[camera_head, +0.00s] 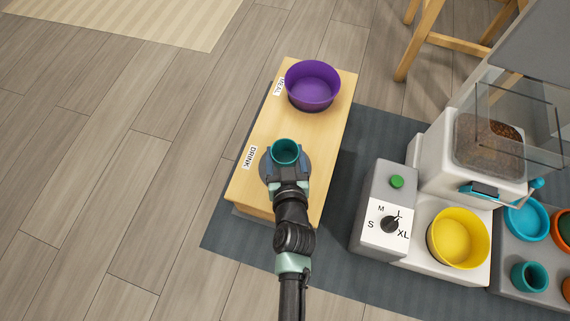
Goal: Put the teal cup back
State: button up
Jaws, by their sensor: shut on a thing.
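The teal cup (285,151) is upright over the near half of the wooden bench, beside the DRINK label (249,157). My gripper (285,158) is shut on the cup, with a finger on each side of it. From above I cannot tell whether the cup's base touches the bench or a round grey disc that shows around my wrist. Another teal cup (530,277) stands at the lower right on a grey tray (504,285).
A purple bowl (313,88) stands at the far end of the wooden bench (329,131), by another label. Right of it are a grey dial box (386,210), a yellow bowl (458,239) in a white kibble dispenser (462,185), and blue and orange bowls. Wooden stool legs stand behind.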

aim_at(285, 160)
jog(key=shift+f+b, duration=1.45)
jog(key=shift+f, duration=0.45)
jog(key=shift+f, duration=0.2)
jog(key=o, duration=1.5)
jog(key=shift+r, duration=0.1)
